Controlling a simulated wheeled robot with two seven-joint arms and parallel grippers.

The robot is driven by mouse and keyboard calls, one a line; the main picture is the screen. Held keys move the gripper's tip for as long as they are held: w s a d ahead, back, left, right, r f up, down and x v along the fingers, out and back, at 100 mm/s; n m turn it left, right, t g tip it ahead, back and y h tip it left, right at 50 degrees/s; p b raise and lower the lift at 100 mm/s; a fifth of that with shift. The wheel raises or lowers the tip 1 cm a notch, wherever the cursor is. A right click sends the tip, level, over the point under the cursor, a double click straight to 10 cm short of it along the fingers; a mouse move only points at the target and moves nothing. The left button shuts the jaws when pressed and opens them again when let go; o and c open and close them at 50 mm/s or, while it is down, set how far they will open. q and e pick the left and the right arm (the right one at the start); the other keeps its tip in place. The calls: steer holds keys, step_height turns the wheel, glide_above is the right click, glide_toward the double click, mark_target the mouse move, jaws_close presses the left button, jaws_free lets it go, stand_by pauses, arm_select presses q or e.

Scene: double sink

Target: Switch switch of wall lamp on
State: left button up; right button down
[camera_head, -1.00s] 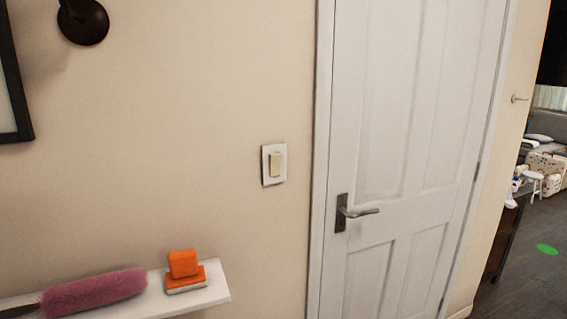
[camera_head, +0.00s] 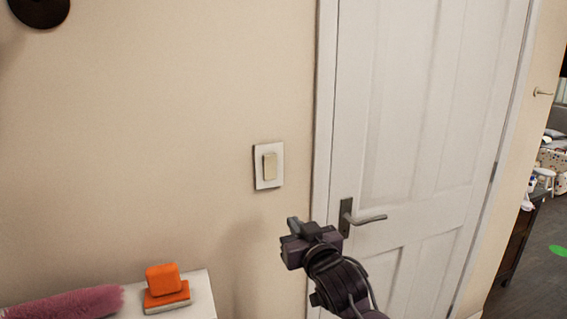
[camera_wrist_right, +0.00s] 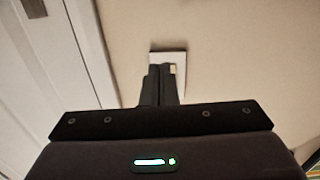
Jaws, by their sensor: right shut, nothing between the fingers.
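The light switch (camera_head: 269,166) is a cream rocker on a white plate, mounted on the beige wall left of the door. My right gripper (camera_head: 291,222) is below and slightly right of the switch in the head view, shut and empty. In the right wrist view, the shut fingers (camera_wrist_right: 161,84) point at the switch plate (camera_wrist_right: 170,58) and cover much of it; part of the cream rocker shows beside them. I cannot tell any contact; in the head view the gripper looks apart from the switch. My left gripper is out of view.
A white door (camera_head: 420,110) with a dark handle (camera_head: 362,218) stands to the right. A white shelf (camera_head: 203,296) below holds an orange sponge-like block (camera_head: 164,284) and a pink duster (camera_head: 70,303). A dark round wall fixture (camera_head: 40,10) is at the upper left.

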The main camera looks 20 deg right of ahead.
mark_target(271, 159)
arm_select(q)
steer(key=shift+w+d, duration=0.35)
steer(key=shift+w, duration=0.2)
arm_select(e)
steer(key=s+r+t, duration=0.1)
steer(key=s+r, duration=0.2)
steer(key=r, duration=0.5)
steer(key=shift+a+r+t+y, duration=0.25)
steer(key=shift+a+t+y, duration=0.05)
steer(key=shift+a+t, duration=0.1)
steer(key=shift+d, duration=0.1)
steer(key=w+p, duration=0.1)
steer(key=w, duration=0.3)
steer(key=w+r+p, duration=0.1)
steer(key=w+p, duration=0.1)
steer(key=w, duration=0.2)
steer(key=w+p, duration=0.2)
steer(key=w, duration=0.2)
steer(key=shift+w+a+r, duration=0.2)
steer(key=shift+r, duration=0.15)
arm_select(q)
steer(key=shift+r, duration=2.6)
arm_select(e)
steer(key=shift+w, duration=0.7)
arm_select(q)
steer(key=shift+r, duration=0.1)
